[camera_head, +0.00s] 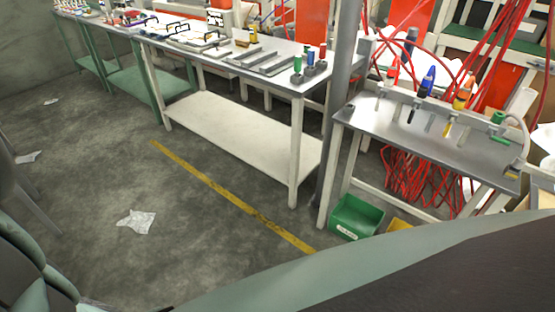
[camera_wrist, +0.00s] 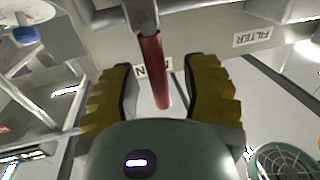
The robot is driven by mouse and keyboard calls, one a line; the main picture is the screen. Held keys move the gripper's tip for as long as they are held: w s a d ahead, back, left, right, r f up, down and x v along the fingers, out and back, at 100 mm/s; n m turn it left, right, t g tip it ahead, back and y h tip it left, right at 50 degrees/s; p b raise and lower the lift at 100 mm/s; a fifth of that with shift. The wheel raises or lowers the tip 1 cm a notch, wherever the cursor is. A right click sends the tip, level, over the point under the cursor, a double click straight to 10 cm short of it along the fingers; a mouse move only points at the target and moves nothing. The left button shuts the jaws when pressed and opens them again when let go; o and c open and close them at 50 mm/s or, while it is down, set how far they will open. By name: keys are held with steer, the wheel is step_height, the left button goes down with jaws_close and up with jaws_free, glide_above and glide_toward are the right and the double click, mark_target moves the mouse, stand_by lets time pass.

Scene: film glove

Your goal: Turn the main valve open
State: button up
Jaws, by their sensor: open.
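A red lever handle (camera_wrist: 154,62) hangs from a grey metal fitting (camera_wrist: 140,14) at the top of the wrist view. It points down the picture, slightly tilted. My gripper (camera_wrist: 160,78) is open, with one yellow ridged finger on each side of the red handle. Gaps show between the handle and both fingers. A white label beside the handle is partly hidden behind it; only a letter like "N" shows. I cannot tell from this whether the handle belongs to the main valve. Neither the handle nor my gripper can be made out in the head view.
In the head view, workbenches (camera_head: 237,128) stand beyond a yellow floor line (camera_head: 220,188). A green bin (camera_head: 355,216) and paper (camera_head: 137,221) lie on the floor.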

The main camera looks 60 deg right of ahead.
jaws_close()
stand_by(0.4)
steer(key=shift+s, duration=0.1)
steer(key=s+f+n+t+h+b, duration=0.2)
steer(key=n+b, duration=0.8)
steer(key=n, duration=0.5)
steer(key=shift+s+a+f+n+t, duration=0.2)
steer(key=shift+s+f+n+t, duration=0.35)
steer(key=shift+s+f, duration=0.8)
steer(key=shift+w+f+t, duration=0.1)
steer(key=shift+t, duration=0.15)
